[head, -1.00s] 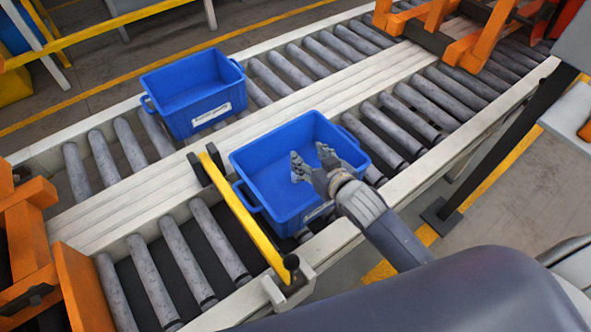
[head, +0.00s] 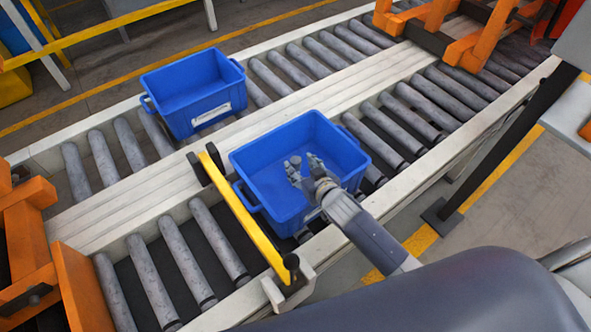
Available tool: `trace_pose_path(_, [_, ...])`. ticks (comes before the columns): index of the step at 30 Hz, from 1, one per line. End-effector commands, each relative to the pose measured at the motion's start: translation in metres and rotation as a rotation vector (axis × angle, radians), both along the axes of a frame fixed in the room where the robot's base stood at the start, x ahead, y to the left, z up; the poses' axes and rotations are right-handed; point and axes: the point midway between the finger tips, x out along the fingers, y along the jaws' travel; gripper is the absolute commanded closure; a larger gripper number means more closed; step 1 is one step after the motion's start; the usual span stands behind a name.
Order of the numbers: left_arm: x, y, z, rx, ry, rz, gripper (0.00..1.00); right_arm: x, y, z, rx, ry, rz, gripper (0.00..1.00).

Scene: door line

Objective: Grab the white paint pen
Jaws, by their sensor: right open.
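No white paint pen can be made out in the head view. My right gripper (head: 304,166) is open, with its fingers over the near blue bin (head: 262,158) and pointing down toward its inside. Nothing shows between the fingers. The near bin stands on the front roller lane; the part of its floor behind my gripper and wrist is hidden. The far blue bin (head: 196,92) has a white label on its side, and its visible floor looks empty. My left gripper is not in view.
A yellow bar (head: 240,208) crosses the front lane just left of the near bin. Orange frames stand at the left (head: 28,225) and at the top right (head: 497,32). A pale rail (head: 430,168) edges the conveyor. Bare rollers (head: 405,120) lie right of the near bin.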

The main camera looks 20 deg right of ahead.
Motion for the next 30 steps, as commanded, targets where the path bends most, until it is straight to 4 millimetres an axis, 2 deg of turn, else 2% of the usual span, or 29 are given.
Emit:
trace_pose_path(1, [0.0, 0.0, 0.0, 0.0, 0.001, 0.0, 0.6, 0.007, 0.001, -0.002, 0.0, -0.002, 0.0, 0.52])
trace_pose_path(6, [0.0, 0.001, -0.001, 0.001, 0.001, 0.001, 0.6, 0.02, 0.003, -0.01, 0.001, 0.0, 0.0, 0.52])
trace_pose_path(15, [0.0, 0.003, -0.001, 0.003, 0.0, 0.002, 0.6, 0.023, 0.004, -0.011, 0.001, -0.001, 0.0, 0.52])
trace_pose_path(16, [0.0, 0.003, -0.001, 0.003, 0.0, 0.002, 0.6, 0.023, 0.004, -0.011, 0.0, -0.001, 0.0, 0.54])
trace_pose_path(21, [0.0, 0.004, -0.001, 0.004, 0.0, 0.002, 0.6, 0.022, 0.003, -0.011, 0.0, 0.0, 0.0, 0.92])
trace_pose_path(22, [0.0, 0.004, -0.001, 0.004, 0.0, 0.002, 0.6, 0.022, 0.003, -0.011, 0.0, 0.0, 0.0, 0.97])
trace_pose_path(30, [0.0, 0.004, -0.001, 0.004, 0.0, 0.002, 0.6, 0.022, 0.003, -0.011, 0.0, 0.0, 0.0, 0.98])
